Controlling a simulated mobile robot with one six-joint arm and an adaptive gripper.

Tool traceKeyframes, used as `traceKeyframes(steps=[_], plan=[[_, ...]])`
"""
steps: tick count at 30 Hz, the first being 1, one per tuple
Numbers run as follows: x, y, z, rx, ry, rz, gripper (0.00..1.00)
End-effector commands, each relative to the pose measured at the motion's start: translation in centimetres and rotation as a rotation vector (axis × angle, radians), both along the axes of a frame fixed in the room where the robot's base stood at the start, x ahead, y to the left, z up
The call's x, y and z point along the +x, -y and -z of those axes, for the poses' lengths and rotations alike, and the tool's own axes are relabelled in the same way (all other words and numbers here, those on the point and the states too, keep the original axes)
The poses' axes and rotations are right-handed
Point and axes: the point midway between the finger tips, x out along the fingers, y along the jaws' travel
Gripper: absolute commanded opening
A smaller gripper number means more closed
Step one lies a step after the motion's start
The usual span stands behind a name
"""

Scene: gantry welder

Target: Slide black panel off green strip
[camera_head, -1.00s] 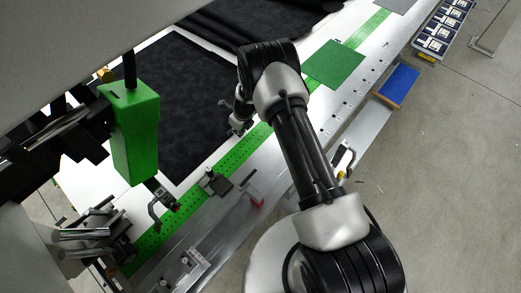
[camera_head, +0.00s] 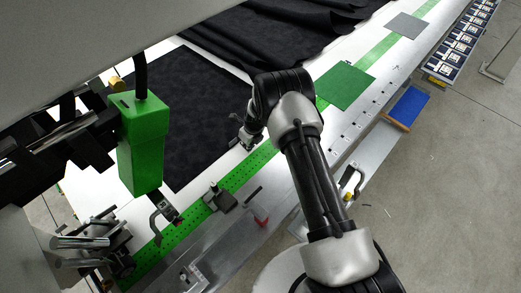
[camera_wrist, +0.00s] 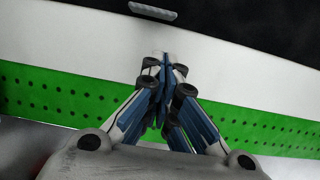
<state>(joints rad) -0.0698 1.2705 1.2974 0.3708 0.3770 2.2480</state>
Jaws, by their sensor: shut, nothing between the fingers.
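The black panel (camera_head: 185,110) lies flat on the white table in the head view. Its near edge is parallel to the perforated green strip (camera_head: 238,176), with a white band between them. In the wrist view, the panel (camera_wrist: 250,25) is at the top and the green strip (camera_wrist: 50,95) crosses lower down; they are apart there. My gripper (camera_head: 240,145) is at the panel's near right side, with my arm covering part of the strip. In the wrist view, my gripper (camera_wrist: 165,58) is shut and empty, its tips over the white band, short of the panel's edge.
A green box-shaped part (camera_head: 142,145) hangs at left under the gantry. A small clamp block (camera_head: 218,198) stands on the strip. A green square sheet (camera_head: 345,86) and crumpled black fabric (camera_head: 280,30) lie farther along. A small pale bar (camera_wrist: 152,11) shows by the panel's edge.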

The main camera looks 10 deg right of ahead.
Motion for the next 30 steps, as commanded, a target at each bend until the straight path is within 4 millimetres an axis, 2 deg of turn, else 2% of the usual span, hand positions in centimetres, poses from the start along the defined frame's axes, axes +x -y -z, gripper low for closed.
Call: traceKeyframes(steps=[1, 3, 6, 12, 17, 26, 29, 30], plan=[[0.0, 0.6, -0.5, 0.001, 0.004, 0.001, 0.0], [-0.3, 0.7, -2.7, 0.001, 0.005, -0.001, 0.0], [-0.8, 1.0, -5.0, 0.001, 0.004, -0.002, 0.0], [-1.6, 1.5, -8.4, 0.001, 0.003, -0.002, 0.0], [-1.9, 1.7, -9.6, 0.001, 0.002, -0.001, 0.0], [-2.0, 1.8, -10.1, -0.002, 0.004, -0.015, 0.0], [-2.0, 1.9, -11.8, -0.017, 0.026, -0.084, 0.0], [-2.2, 1.9, -13.0, -0.027, 0.04, -0.135, 0.0]])
